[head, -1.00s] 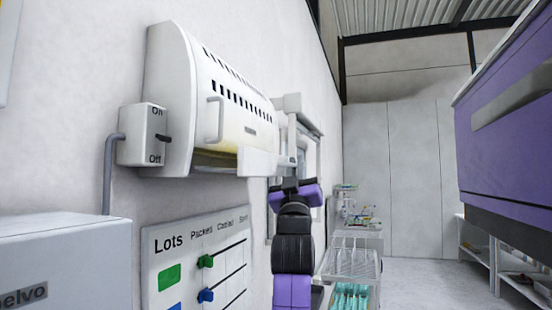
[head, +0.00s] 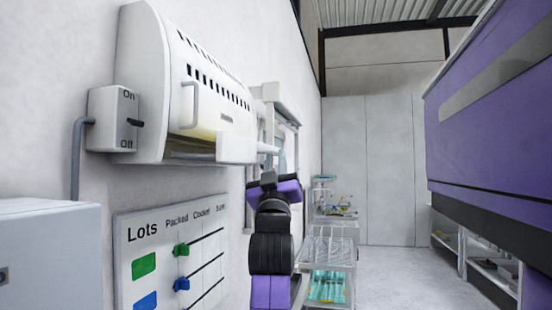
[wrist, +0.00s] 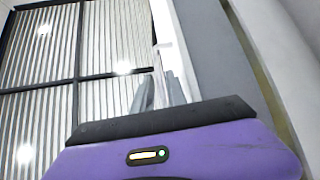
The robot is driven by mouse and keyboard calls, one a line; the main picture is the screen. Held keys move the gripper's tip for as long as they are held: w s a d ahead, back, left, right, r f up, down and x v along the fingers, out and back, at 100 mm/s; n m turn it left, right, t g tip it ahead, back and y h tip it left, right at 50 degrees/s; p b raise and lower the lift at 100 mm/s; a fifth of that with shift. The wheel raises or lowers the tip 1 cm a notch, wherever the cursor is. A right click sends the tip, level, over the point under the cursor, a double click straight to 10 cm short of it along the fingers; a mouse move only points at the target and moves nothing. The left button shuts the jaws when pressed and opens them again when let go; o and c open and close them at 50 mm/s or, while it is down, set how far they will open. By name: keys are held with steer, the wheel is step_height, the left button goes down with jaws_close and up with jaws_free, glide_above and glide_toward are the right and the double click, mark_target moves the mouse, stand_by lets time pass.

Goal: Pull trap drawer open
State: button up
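The trap (head: 175,75) is a white wall unit with a row of dark slots, a vertical handle (head: 188,104) on its front and a switch box at its left. Its lower edge has a yellowish strip and a white block (head: 236,148) at the right end; I cannot tell which part is the drawer. My purple and black arm stands to the right of the trap and below it in the head view. In the wrist view my gripper (wrist: 158,92) points upward, its grey fingers a little apart. A pale strip shows between or behind them; no hold is visible.
A white board marked Lots (head: 168,245) hangs below the trap. A grey-white box (head: 45,250) is at lower left. Wire shelves (head: 327,248) stand beyond my arm. A large purple cabinet (head: 500,120) is on the right. Floor between shelves and cabinet is open.

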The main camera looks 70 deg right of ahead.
steer(key=shift+b+v, duration=0.7)
steer(key=shift+v, duration=1.9)
steer(key=w+a+f+n+t+y, duration=0.3)
steer(key=a+f+t, duration=0.1)
steer(key=f, duration=0.4)
steer(key=w+a+f+n+t+y, duration=0.3)
steer(key=w+a+f+y, duration=0.1)
steer(key=f, duration=0.4)
steer(key=w+a+f+n+t+y, duration=0.3)
steer(key=a+f+t, duration=0.15)
steer(key=f, duration=0.35)
steer(key=s+a+f+n+y, duration=0.1)
steer(key=a+f+n+y, duration=0.1)
steer(key=a+f+y, duration=0.55)
steer(key=s+a+f+n+g+y, duration=0.1)
steer(key=s+a+f+y, duration=0.1)
steer(key=s+a+f, duration=0.6)
steer(key=s+a+f+g+y, duration=0.1)
steer(key=s+a+f+y, duration=0.2)
steer(key=a+f, duration=0.55)
steer(key=s+a+f+g+y, duration=0.1)
steer(key=s+a+f, duration=0.2)
steer(key=s, duration=0.5)
steer(key=s+a+f+g+y, duration=0.1)
steer(key=s+a+f+y, duration=0.1)
steer(key=s, duration=0.6)
steer(key=shift+a+f+m, duration=0.4)
steer(key=shift+f, duration=0.25)
